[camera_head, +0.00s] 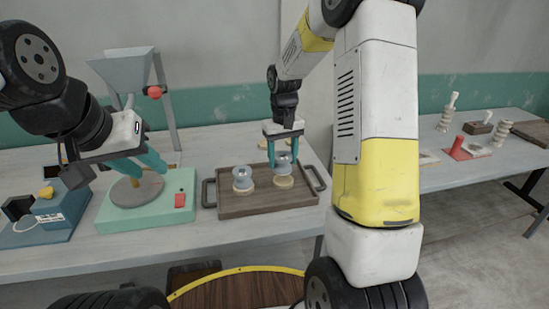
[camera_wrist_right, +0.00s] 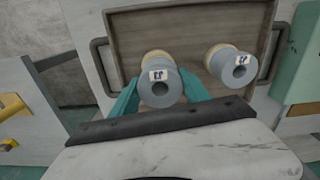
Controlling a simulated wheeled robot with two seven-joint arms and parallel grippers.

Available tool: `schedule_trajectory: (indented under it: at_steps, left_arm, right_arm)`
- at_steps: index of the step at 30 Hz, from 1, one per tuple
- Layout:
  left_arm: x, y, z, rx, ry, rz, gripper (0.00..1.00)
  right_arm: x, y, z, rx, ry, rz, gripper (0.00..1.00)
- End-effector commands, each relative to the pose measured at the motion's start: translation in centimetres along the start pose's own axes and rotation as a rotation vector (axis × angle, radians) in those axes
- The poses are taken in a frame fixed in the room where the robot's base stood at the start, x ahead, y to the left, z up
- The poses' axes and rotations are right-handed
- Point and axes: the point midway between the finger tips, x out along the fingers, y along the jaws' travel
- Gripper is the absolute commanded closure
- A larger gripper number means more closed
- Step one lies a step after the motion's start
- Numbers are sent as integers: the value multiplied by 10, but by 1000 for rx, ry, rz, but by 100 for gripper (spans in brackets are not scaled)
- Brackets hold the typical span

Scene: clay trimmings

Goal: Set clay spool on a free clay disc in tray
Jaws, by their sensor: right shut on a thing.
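My right gripper (camera_head: 284,146) is shut on a grey clay spool (camera_head: 283,159), with a teal finger on each side; in the right wrist view the spool (camera_wrist_right: 160,88) carries a small printed label. The spool is upright over a pale clay disc (camera_head: 284,183) on the right side of the brown tray (camera_head: 262,212). Whether it touches the disc is hard to tell. A second grey spool (camera_head: 242,173) stands on another pale disc (camera_head: 242,187) on the tray's left side, also seen in the right wrist view (camera_wrist_right: 238,68). My left gripper (camera_head: 138,163) looks open and empty above the green wheel unit.
The green unit (camera_head: 145,213) with a round plate and red switch stands left of the tray. A blue box (camera_head: 58,212) is farther left, a grey hopper (camera_head: 125,70) behind. The tray has raised side handles. Another table (camera_head: 440,175) with tools is at right.

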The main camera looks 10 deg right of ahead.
Motion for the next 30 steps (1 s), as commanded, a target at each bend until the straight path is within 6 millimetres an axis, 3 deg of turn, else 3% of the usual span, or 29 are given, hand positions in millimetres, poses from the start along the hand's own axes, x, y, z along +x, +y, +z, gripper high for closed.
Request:
schedule_trajectory:
  at_steps: [5, 12, 22, 23, 26, 30]
  left_arm:
    - [0, 0, 0, 0, 0, 0, 66]
    - [0, 0, 0, 0, 0, 0, 66]
    - [0, 0, 0, 0, 0, 0, 66]
    - [0, 0, 0, 0, 0, 0, 66]
    - [0, 0, 0, 0, 0, 0, 66]
    - [0, 0, 0, 0, 0, 0, 66]
  right_arm:
    - [7, 5, -2, -1, -2, 0, 99]
    - [35, 4, -1, -1, -2, -1, 99]
    - [38, 4, -2, -1, -1, 0, 99]
    - [39, 4, -2, -1, -1, 0, 44]
    - [39, 4, -2, -1, -1, 0, 25]
    - [38, 4, -2, -1, -1, 0, 24]
